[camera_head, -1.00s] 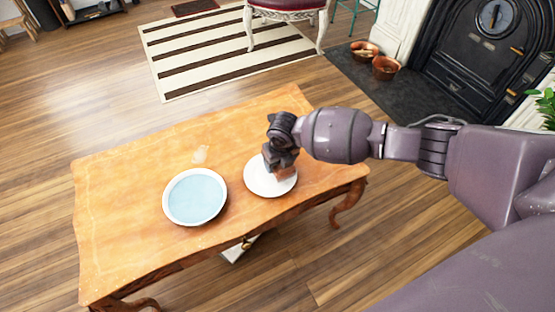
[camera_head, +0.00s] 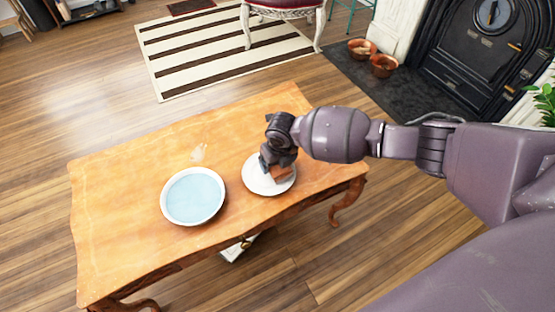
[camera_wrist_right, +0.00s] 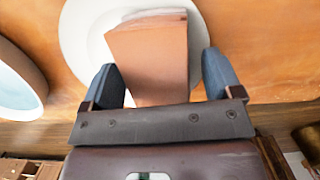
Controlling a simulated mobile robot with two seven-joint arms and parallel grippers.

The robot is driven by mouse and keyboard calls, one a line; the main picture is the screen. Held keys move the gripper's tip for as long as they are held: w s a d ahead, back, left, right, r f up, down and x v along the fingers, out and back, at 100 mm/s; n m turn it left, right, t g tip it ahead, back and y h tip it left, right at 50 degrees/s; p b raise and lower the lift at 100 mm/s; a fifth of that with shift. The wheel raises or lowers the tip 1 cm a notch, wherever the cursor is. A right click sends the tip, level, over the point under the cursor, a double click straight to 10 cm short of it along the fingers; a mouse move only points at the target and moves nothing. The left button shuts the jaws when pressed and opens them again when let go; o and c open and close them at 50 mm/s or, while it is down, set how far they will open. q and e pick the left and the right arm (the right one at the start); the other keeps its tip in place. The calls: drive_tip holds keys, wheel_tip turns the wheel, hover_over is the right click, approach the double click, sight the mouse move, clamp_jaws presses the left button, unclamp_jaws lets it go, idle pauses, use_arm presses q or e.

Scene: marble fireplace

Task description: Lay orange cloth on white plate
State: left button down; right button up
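The orange cloth (camera_wrist_right: 152,55) is a folded, block-like piece lying on the white plate (camera_wrist_right: 75,45) in the right wrist view. In the head view the cloth (camera_head: 281,174) shows partly under my right gripper, on the white plate (camera_head: 262,188) at the table's right side. My right gripper (camera_wrist_right: 165,75) has its two blue-grey fingers wide apart, one on each side of the cloth, with a gap visible beside it. In the head view my right gripper (camera_head: 272,168) is low over the plate and hides part of the cloth. My left gripper is not in view.
A white-rimmed bowl or dish with a pale blue inside (camera_head: 193,196) stands left of the plate on the wooden table (camera_head: 120,215). The table's left part is clear.

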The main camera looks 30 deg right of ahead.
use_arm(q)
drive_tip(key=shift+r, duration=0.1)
use_arm(e)
drive_tip(key=shift+o, duration=0.3)
drive_tip(key=shift+r, duration=0.1)
drive_tip(key=shift+r, duration=0.35)
use_arm(q)
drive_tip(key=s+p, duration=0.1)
drive_tip(key=p, duration=0.1)
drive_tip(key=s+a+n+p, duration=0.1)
drive_tip(key=p, duration=0.1)
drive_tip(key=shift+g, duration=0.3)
use_arm(e)
wheel_tip(320, 180, up, 12)
drive_tip(key=s, duration=0.1)
drive_tip(key=shift+s, duration=0.4)
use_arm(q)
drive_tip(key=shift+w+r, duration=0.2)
